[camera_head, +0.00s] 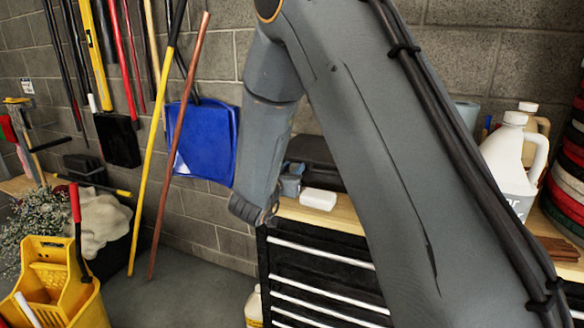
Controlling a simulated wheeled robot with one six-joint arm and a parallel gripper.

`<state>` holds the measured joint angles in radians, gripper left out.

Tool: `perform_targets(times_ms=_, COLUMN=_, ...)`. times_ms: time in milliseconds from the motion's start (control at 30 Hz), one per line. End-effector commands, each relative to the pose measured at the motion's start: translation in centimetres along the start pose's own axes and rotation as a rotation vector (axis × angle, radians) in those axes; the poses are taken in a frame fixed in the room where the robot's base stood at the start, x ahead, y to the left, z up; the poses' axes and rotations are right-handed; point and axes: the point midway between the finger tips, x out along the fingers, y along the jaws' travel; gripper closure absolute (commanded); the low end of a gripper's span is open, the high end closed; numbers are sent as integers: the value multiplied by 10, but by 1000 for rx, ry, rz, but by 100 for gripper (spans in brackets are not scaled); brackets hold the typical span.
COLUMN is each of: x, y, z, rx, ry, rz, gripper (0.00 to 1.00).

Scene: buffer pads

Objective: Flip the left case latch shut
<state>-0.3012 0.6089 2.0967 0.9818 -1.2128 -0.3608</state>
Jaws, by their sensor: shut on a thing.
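A dark case (322,158) lies on the wooden workbench top, partly hidden behind my arm. My gripper (290,184) is small and partly hidden by my wrist. It is at the front left of the case and appears shut at the left latch. The latch itself is too small and covered to make out, so its angle cannot be told. The right part of the case is hidden by my arm.
A white block (318,199) lies on the bench top (345,215) just in front of the case. Black drawers (318,265) are below. A white jug (512,160) stands at right. A yellow mop bucket (55,280) is at lower left, with open floor between.

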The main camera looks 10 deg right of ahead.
Motion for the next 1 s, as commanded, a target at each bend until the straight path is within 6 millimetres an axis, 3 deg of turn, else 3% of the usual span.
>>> perform_targets(times_ms=200, x=0, y=0, z=0, rx=0, ry=1, rz=0, gripper=96)
perform_targets(times_ms=233, x=0, y=0, z=0, rx=0, ry=1, rz=0, gripper=70)
perform_targets(times_ms=333, x=0, y=0, z=0, rx=0, ry=1, rz=0, gripper=55)
perform_targets(times_ms=667, x=-2, y=0, z=0, rx=0, ry=2, rz=0, gripper=55)
perform_targets(times_ms=1000, x=-51, y=-2, z=1, rx=0, ry=2, rz=-3, gripper=55)
